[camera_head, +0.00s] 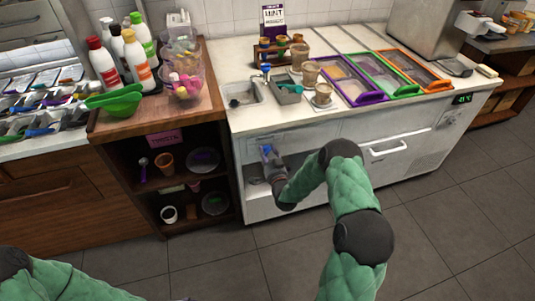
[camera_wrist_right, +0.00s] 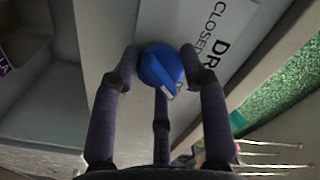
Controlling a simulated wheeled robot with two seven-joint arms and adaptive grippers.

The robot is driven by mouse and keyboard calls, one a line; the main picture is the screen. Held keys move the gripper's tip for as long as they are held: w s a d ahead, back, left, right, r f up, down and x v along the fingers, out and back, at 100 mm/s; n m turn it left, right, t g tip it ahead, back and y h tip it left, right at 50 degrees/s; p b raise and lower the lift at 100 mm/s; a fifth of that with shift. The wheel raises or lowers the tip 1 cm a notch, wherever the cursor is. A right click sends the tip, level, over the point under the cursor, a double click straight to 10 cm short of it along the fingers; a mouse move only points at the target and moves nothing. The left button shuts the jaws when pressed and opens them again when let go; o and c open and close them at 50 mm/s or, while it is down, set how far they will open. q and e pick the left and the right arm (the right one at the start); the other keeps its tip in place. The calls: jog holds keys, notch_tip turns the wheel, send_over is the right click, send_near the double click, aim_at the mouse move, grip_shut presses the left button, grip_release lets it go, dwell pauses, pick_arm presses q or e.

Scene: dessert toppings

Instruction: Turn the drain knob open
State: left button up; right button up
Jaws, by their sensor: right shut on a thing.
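The blue drain knob (camera_wrist_right: 164,70) is on a pale panel in the right wrist view. Beside it is a label (camera_wrist_right: 222,32) on which "CLOSED" and the letters "DR" can be read. My right gripper (camera_wrist_right: 160,58) is shut on the knob, with fingers on both sides of it. In the head view my right gripper (camera_head: 271,160) is small, at the open front of the white counter (camera_head: 345,165), below the small sink (camera_head: 242,94).
A dark wooden shelf unit (camera_head: 150,218) with cups and plates stands just left of the opening. A white drawer handle (camera_head: 388,149) sticks out to the right. Cups (camera_head: 309,74) and framed topping bins (camera_head: 372,70) stand on the counter above. The tiled floor in front is clear.

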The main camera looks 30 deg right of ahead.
jog(key=shift+s+a+f+m, duration=0.15)
jog(key=shift+a+f+m, duration=0.05)
jog(key=shift+f+m, duration=0.2)
jog(key=o, duration=1.1)
jog(key=shift+o, duration=0.2)
jog(key=shift+r, duration=0.2)
jog(key=shift+d, duration=0.1)
jog(key=v, duration=1.2)
